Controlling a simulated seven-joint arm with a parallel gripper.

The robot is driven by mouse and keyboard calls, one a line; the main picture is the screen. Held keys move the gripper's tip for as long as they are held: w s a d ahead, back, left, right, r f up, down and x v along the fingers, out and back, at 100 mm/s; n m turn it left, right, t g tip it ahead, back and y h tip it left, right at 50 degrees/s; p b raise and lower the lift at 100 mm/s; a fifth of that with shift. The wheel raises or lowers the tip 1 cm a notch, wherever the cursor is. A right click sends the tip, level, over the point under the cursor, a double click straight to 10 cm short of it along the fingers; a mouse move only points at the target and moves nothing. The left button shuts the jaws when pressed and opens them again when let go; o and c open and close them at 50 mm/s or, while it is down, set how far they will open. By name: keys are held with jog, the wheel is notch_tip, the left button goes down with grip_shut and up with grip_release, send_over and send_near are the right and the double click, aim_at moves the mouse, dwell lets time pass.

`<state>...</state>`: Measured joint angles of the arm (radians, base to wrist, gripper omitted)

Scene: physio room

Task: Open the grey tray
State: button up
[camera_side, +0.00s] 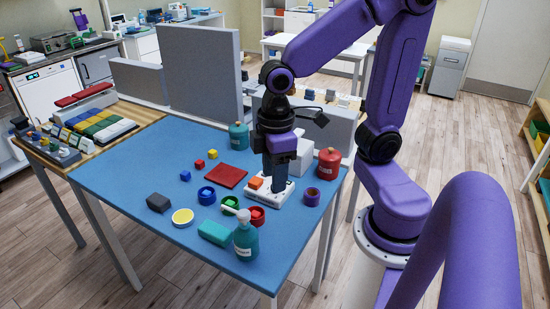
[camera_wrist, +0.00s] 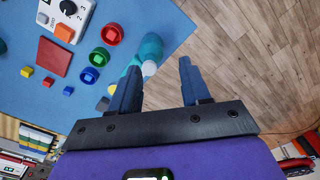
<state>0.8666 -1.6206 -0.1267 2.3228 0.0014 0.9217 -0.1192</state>
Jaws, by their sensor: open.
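I cannot pick out a grey tray with certainty. A small dark grey block (camera_side: 158,202) lies at the left of the blue table, and a grey holder (camera_side: 62,157) with small items stands on the wooden surface at far left; neither is clearly a tray. My gripper (camera_side: 281,186) points down over the right part of the table, in front of or above a white device (camera_side: 259,197) with an orange block on it. In the wrist view my gripper (camera_wrist: 156,75) has its two blue fingers apart with nothing held between them. A teal bottle (camera_wrist: 151,47) shows beyond the fingertips.
Tall grey panels (camera_side: 200,75) stand behind.

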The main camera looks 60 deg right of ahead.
jog(key=w+d+f+m, duration=0.2)
jog(key=w+d+m, duration=0.3)
jog(key=w+d, duration=1.05)
jog(key=w+d+f+m, duration=0.2)
jog(key=d+m, duration=0.1)
jog(key=d, duration=0.8)
jog(key=w+d+f+m, duration=0.1)
jog(key=d+f+m, duration=0.15)
jog(key=d, duration=0.85)
jog(key=shift+n, duration=0.25)
notch_tip(320, 180, down, 17)
jog(key=shift+w+r, duration=0.15)
jog(key=shift+c, duration=0.3)
grip_shut()
